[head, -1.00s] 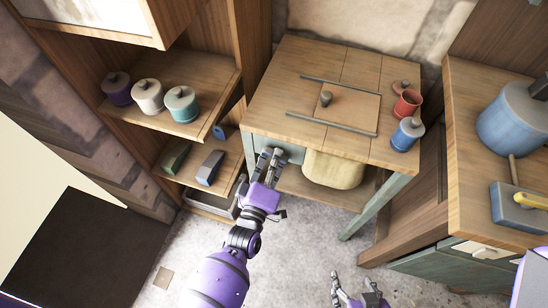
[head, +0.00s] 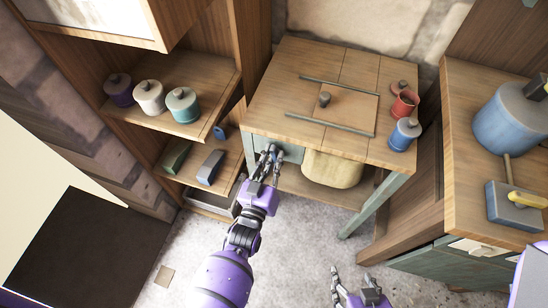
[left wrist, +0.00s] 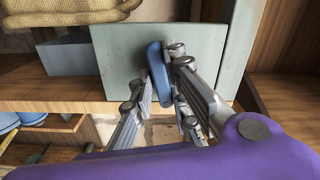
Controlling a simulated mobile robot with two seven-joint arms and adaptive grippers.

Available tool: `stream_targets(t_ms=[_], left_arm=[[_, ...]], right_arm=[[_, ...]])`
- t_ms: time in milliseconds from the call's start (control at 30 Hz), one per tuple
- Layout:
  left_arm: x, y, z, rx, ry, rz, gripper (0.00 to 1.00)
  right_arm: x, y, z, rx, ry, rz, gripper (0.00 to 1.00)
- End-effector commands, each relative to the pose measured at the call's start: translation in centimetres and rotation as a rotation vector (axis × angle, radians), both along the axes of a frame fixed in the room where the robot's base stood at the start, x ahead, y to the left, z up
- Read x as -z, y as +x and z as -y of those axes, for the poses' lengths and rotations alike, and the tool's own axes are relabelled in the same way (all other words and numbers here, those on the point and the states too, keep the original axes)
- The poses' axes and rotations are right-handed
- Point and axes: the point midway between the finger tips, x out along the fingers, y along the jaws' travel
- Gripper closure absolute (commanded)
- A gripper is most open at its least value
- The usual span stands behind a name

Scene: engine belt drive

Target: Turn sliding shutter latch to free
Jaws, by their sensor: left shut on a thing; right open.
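The latch is a blue, rounded bar (left wrist: 157,73) on a pale grey-green front panel (left wrist: 110,55) in the left wrist view; it stands nearly upright there, slightly tilted. My left gripper (left wrist: 158,84) has its fingers on both sides of the bar and is shut on it. In the head view my left gripper (head: 268,155) is at the front panel (head: 290,152) under the table top, and its fingers hide the latch. The wooden shutter (head: 350,110) with a dark knob (head: 324,99) lies between two rails on the table top. My right gripper (head: 350,285) is open and empty, low over the floor.
A beige sack-like thing (head: 333,168) is under the table top. Shelves with several jars (head: 148,97) stand to the left. A counter with a blue pot (head: 508,120) is at the right.

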Motion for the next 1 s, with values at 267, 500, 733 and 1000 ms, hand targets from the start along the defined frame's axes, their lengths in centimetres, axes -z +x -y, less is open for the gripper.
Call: stream_targets(t_ms=[267,500,733,1000], left_arm=[[0.40,-0.15,-0.27,-0.003,0.150,0.040,1.00],[0.42,-0.15,-0.33,-0.003,0.210,0.059,1.00],[0.40,-0.13,-0.36,-0.003,0.224,0.064,1.00],[0.39,-0.12,-0.40,-0.003,0.225,0.064,0.84]], right_arm=[[-0.03,-0.04,0.00,0.000,0.000,0.000,0.38],[-0.05,-0.04,-0.01,0.000,0.000,0.000,0.38],[-0.04,-0.06,-0.01,0.000,0.000,-0.001,0.38],[-0.03,-0.08,0.00,0.000,0.000,-0.001,0.38]])
